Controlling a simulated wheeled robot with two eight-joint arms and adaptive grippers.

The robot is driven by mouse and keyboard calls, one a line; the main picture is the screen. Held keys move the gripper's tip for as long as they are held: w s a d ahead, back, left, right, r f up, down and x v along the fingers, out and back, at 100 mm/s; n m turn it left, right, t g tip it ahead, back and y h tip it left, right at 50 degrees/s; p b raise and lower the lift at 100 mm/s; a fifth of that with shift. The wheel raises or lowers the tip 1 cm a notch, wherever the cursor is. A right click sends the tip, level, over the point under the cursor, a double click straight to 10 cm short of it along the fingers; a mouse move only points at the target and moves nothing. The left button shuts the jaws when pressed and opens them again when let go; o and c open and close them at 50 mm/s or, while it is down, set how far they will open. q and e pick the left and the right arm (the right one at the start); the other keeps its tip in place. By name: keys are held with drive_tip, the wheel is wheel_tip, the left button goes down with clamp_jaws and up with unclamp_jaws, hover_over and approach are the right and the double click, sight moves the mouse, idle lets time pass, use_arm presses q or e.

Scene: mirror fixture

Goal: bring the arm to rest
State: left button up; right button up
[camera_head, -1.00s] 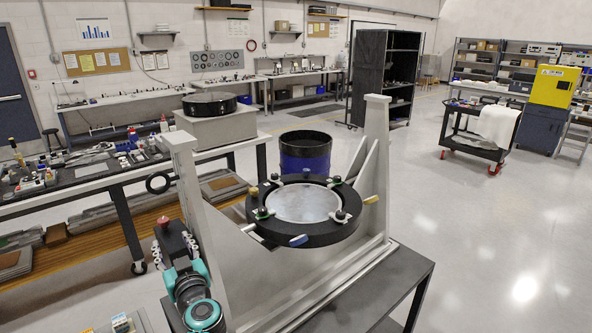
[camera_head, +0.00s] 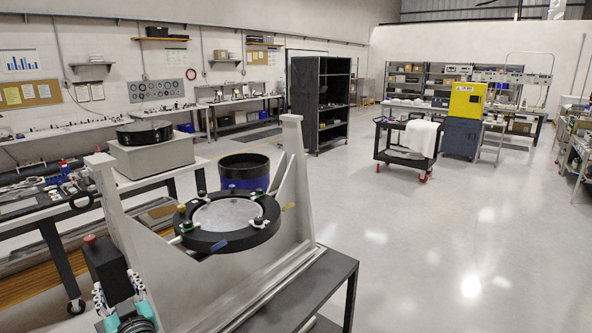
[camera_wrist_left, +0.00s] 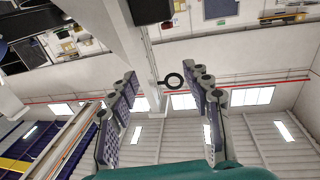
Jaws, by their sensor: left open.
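My left gripper (camera_head: 118,291) is at the lower left of the head view, partly cut off by the bottom edge. It is in front of the black box with a red knob (camera_head: 103,262) on the mirror fixture's near post. In the left wrist view, the two fingers of my left gripper (camera_wrist_left: 165,100) stand wide apart with nothing between them. The mirror fixture (camera_head: 262,265) is a pale frame holding a black ring with a round mirror (camera_head: 224,214), several clamps around it. My right gripper is in neither view.
A dark bench (camera_head: 335,268) bears the fixture. Behind it stand a blue drum (camera_head: 243,172) and a pale block with a black round part (camera_head: 150,153). A black ring (camera_wrist_left: 173,81) shows beyond the fingers in the wrist view. Open floor (camera_head: 440,240) lies at right.

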use_arm(q)
drive_tip(key=w+d+r+m+t+h+b, duration=0.1)
drive_tip(key=w+d+m+t+h, duration=0.2)
drive_tip(key=d+m+t+h, duration=0.65)
drive_tip(key=s+d+f+g+h+b, duration=0.1)
drive_tip(key=s+d+f+g+h, duration=0.1)
drive_tip(key=d+f+g, duration=0.3)
drive_tip(key=s+d+f+g+h+b, duration=0.1)
drive_tip(key=s+d+f+g+h, duration=0.15)
drive_tip(key=d, duration=0.55)
drive_tip(key=s+a+f+g+y+b, duration=0.1)
drive_tip(key=s+f+g, duration=0.7)
drive_tip(key=s+f, duration=0.5)
wheel_tip(320, 180, down, 3)
drive_tip(key=shift+s+a+n+g+y, duration=0.15)
drive_tip(key=shift+s+n+g+y, duration=0.2)
drive_tip(key=shift+n, duration=0.1)
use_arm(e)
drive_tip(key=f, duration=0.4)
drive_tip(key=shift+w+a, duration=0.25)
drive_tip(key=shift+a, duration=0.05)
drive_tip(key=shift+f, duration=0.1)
